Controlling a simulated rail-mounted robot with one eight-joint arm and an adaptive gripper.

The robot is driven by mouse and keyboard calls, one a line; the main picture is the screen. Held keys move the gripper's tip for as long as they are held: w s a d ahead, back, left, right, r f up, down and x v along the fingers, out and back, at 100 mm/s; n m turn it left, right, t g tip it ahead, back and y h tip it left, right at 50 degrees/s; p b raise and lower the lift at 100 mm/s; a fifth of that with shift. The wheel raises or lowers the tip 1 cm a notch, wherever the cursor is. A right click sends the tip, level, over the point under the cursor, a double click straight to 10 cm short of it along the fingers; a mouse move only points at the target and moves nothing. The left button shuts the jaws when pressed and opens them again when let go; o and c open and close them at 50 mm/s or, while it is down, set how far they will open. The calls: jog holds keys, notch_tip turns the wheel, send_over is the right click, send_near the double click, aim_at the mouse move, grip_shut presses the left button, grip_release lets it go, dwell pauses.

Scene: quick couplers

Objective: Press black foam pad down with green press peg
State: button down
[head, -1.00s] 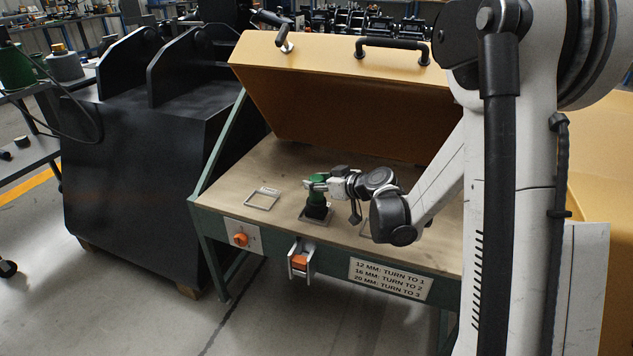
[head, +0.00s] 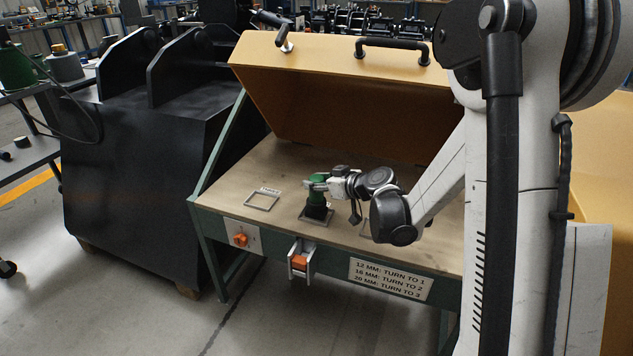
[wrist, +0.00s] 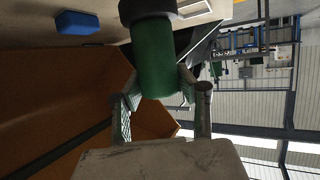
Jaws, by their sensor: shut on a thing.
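My gripper (head: 314,186) is shut on the green press peg (head: 314,197), which stands upright over the bench top. In the wrist view the peg (wrist: 153,60) shows between the two fingers (wrist: 160,100), with a wider black part at its far end. In the head view the black foam pad (head: 318,213) appears as a dark block directly under the peg, inside a grey metal frame (head: 305,217). Peg and pad seem to meet, but the exact contact, and where peg ends and pad begins, cannot be told.
An empty square frame (head: 262,207) lies on the wooden bench (head: 240,190) to the left. An orange knob (head: 240,239) and a bracket with an orange block (head: 299,262) are on the bench front. The tan hood (head: 330,80) rises behind. A blue block (wrist: 77,22) shows in the wrist view.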

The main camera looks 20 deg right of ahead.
jog(key=shift+f+b, duration=0.55)
jog(key=shift+f, duration=0.1)
dwell(0.3)
jog(key=shift+r, duration=0.1)
dwell(0.3)
jog(key=shift+r+p, duration=0.7)
jog(key=shift+r, duration=0.25)
jog(key=shift+s, duration=0.15)
